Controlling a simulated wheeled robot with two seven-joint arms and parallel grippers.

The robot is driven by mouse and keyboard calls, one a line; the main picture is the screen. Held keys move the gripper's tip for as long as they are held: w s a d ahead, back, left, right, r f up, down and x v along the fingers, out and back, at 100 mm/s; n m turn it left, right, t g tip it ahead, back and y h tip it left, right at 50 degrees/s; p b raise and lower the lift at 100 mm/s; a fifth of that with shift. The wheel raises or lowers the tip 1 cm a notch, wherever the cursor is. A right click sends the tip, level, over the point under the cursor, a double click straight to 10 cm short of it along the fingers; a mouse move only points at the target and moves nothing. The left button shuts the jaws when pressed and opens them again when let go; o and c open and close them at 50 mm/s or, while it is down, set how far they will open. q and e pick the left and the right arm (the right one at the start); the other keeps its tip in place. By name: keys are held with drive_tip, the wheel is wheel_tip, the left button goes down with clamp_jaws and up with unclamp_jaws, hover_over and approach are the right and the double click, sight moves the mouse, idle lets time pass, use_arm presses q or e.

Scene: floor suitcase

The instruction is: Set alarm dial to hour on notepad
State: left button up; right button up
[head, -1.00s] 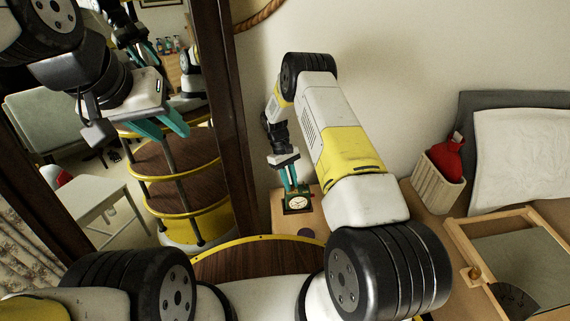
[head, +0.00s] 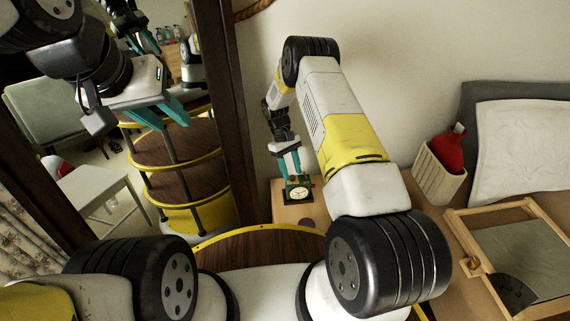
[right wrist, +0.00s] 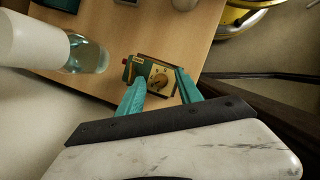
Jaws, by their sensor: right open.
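A small green alarm clock (head: 298,191) with a pale round face stands on a wooden surface beyond my base. In the right wrist view the clock (right wrist: 157,77) shows a yellowish panel with a round dial, and a red part at its left end. My right gripper (head: 290,168) is just above and behind the clock. In the right wrist view its teal fingers (right wrist: 160,80) are apart, with the clock near and between their tips; contact cannot be told. My left gripper (head: 170,119) is open and empty, up at the left. I cannot make out a notepad.
A mirror with a dark frame (head: 228,120) stands at the left. A clear glass bottle (right wrist: 88,55) is left of the clock in the right wrist view. A red item (head: 448,150) in a ribbed holder (head: 436,176) and a wooden-framed tray (head: 463,240) are at the right.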

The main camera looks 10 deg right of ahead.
drive_tip(key=shift+s+a+r, duration=0.1)
drive_tip(key=shift+s+r, duration=0.2)
drive_tip(key=shift+r, duration=0.35)
drive_tip(key=shift+s+a+r, duration=0.1)
drive_tip(key=shift+s+r, duration=0.2)
drive_tip(key=shift+r, duration=0.3)
drive_tip(key=s+a+r, duration=0.1)
drive_tip(key=s+a, duration=0.1)
drive_tip(key=s, duration=1.2)
drive_tip(key=shift+s+a+r, duration=0.15)
drive_tip(key=shift+s+a, duration=0.15)
wheel_tip(320, 180, up, 24)
drive_tip(key=d+m+t+y, duration=0.2)
drive_tip(key=m+t+y, duration=0.1)
drive_tip(key=t, duration=0.1)
drive_tip(key=s+d+r+m+t+y, duration=0.1)
drive_tip(key=s+r+t, duration=0.5)
drive_tip(key=s+r, duration=0.8)
wheel_tip(320, 180, up, 3)
drive_tip(key=shift+d+f+m+y, duration=0.2)
drive_tip(key=shift+d+m+y, duration=0.1)
drive_tip(key=shift+d+m, duration=0.65)
drive_tip(key=shift+d, duration=0.1)
drive_tip(key=shift+c, duration=0.4)
